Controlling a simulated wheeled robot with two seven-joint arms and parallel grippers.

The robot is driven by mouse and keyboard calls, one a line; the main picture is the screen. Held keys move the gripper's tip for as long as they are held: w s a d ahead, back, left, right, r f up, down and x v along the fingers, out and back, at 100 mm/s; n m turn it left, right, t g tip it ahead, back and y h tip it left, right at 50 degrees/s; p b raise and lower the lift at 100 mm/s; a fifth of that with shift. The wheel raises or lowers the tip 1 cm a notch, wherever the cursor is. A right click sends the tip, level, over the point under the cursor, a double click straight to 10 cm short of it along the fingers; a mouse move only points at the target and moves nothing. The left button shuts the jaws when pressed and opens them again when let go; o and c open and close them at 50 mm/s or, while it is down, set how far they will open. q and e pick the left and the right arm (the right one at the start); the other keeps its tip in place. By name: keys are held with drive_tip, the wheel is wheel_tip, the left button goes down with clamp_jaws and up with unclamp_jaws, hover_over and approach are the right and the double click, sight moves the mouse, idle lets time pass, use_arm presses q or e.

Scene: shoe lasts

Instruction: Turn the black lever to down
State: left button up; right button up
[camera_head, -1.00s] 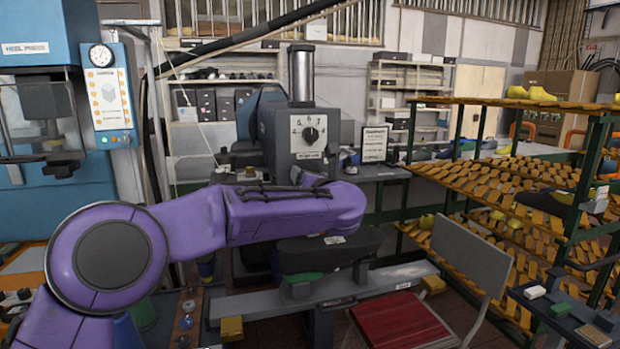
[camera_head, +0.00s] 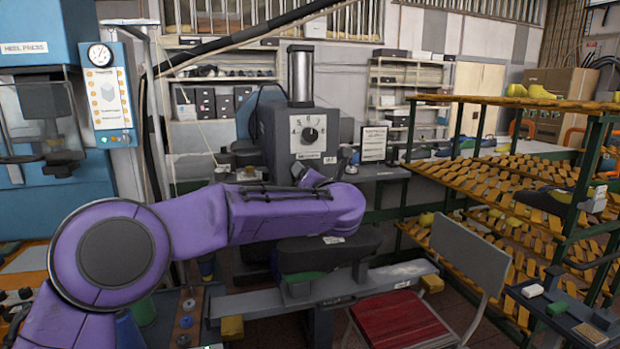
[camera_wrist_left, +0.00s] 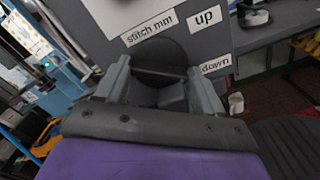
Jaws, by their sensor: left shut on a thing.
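The black lever (camera_wrist_left: 160,60) shows in the left wrist view as a dark rounded part against the grey machine face. My left gripper (camera_wrist_left: 163,84) is shut on it, with one grey finger on each side. The "up" label (camera_wrist_left: 207,18) is above and right of the lever, and the "down" label (camera_wrist_left: 216,64) is beside the right finger. In the head view my purple left arm reaches across to the grey machine (camera_head: 290,118), and its wrist hides the lever and fingertips. My right gripper is not in view.
A dial (camera_head: 310,135) sits on the machine face above my wrist. A dark padded seat (camera_head: 330,252) is below the arm. A red-seated chair (camera_head: 400,322) and a shoe rack (camera_head: 500,185) stand to the right. The heel press (camera_head: 35,120) is at the left.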

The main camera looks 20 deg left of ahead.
use_arm(q)
drive_tip(key=shift+f, duration=0.1)
drive_tip(key=o, duration=1)
drive_tip(key=shift+o, duration=0.2)
drive_tip(key=shift+s, duration=0.1)
drive_tip(key=b+v, duration=0.4)
drive_tip(key=v, duration=0.6)
drive_tip(key=shift+s, duration=0.2)
drive_tip(key=shift+d, duration=0.1)
